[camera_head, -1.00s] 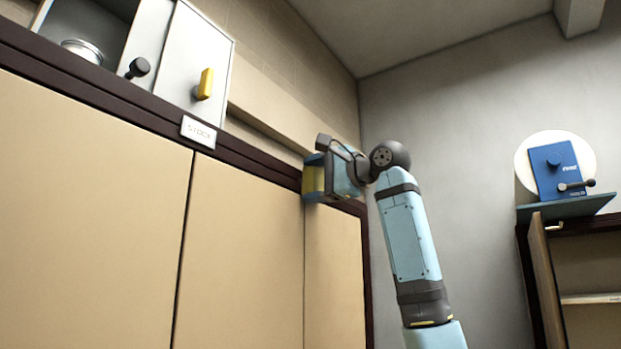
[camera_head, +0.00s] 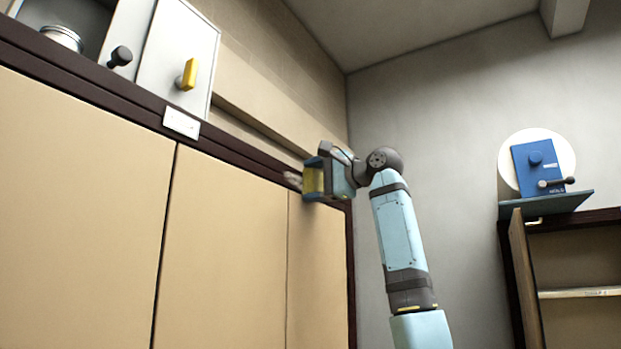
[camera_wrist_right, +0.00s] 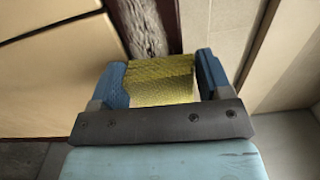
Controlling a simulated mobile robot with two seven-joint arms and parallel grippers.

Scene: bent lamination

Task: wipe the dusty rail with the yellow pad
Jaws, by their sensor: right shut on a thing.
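The rail (camera_head: 235,152) is a dark brown strip along the top of the tan cabinet. A pale dusty patch (camera_head: 293,178) shows on it just left of my gripper; in the right wrist view the patch (camera_wrist_right: 141,30) lies just beyond the pad. My right gripper (camera_head: 325,180) is at the rail's right part, shut on the yellow pad (camera_head: 313,181). In the right wrist view the pad (camera_wrist_right: 163,82) sits between the blue fingers. Whether the pad touches the rail, I cannot tell. My left gripper is not in view.
A grey box with a yellow handle (camera_head: 188,74) and a dark knob (camera_head: 120,57) stands at upper left. A white label (camera_head: 181,123) is on the rail. A blue device (camera_head: 540,170) sits on a shelf (camera_head: 545,205) at right, above an open cabinet.

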